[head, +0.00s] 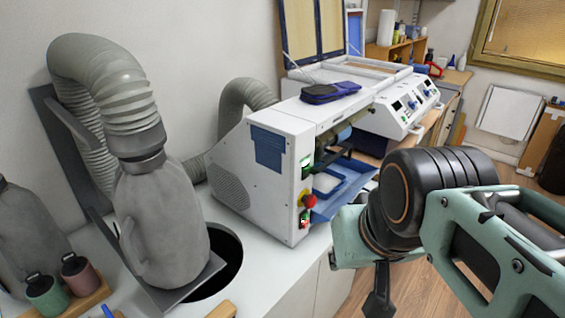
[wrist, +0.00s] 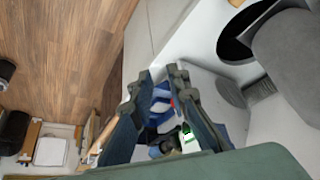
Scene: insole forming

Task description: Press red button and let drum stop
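The white machine (head: 262,180) stands on the counter with a narrow front panel. A red mushroom-shaped button (head: 309,201) sticks out low on that panel, with a green-lit control (head: 306,167) above it. Dark and blue parts show in the machine's side opening; I cannot tell which is the drum or whether it turns. My gripper (head: 378,303) hangs to the right of and below the button, apart from it. In the wrist view my gripper's fingers (wrist: 164,72) are spread and empty. The green control (wrist: 187,135) and a bit of the red button (wrist: 172,102) show between them.
A grey canister (head: 165,215) with a ribbed hose stands left of the machine beside a round dark hole (head: 228,262) in the counter. A blue tray (head: 345,190) juts from the machine. Wooden floor (head: 410,283) lies open at lower right.

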